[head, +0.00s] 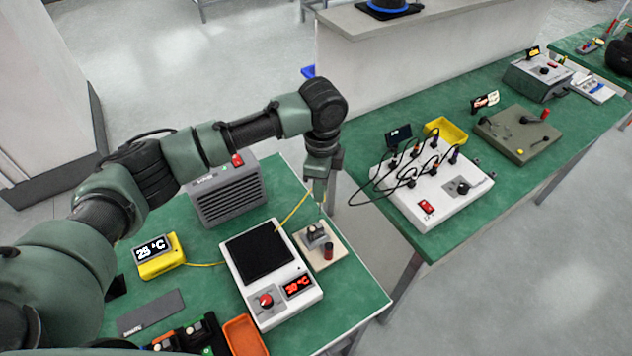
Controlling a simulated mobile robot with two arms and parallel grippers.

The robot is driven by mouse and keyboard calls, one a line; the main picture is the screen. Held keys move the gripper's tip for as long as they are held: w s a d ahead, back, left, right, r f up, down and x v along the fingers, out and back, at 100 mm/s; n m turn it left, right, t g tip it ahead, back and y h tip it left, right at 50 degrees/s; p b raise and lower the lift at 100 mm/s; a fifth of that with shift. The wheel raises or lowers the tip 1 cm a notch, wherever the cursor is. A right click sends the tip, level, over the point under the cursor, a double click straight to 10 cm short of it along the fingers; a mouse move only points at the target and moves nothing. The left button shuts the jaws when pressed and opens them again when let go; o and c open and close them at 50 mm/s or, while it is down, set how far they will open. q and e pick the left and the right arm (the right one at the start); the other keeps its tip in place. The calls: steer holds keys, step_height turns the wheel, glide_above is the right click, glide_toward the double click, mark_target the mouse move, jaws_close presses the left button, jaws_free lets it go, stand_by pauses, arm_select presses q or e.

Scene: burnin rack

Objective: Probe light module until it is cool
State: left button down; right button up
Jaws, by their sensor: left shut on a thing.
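My left gripper (319,190) points down above the right part of the near green table, shut on a thin probe whose body is mostly hidden by the fingers. A yellow cable (293,211) leads up to it. The yellow thermometer (162,262) at left seems to read 25 °C. Below the gripper is a beige board (334,250) with a grey block (316,236) and a dark, red-marked cylinder. I cannot tell whether the probe touches the block. Small dark modules (186,338) with orange and green marks sit at the bottom edge; which is the light module is unclear. My right gripper is out of view.
A white hot plate (290,318) with black top and red display stands left of the board. A grey fan heater-like box (230,193) is behind, an orange tray (243,337) in front. Across a gap, another bench holds a white cabled box (440,205).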

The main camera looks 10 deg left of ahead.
arm_select(q)
steer(key=shift+s+a, duration=0.1)
steer(key=shift+a, duration=0.1)
steer(key=shift+r, duration=0.1)
steer(key=shift+d+p, duration=0.1)
steer(key=shift+p, duration=0.5)
step_height(320, 180, down, 2)
steer(key=shift+f+b, duration=0.15)
steer(key=shift+b, duration=0.3)
steer(key=shift+f+b, duration=0.5)
steer(key=shift+f, duration=1.05)
steer(key=shift+f, duration=0.35)
step_height(320, 180, up, 7)
steer(key=p, duration=0.7)
steer(key=shift+p, duration=0.35)
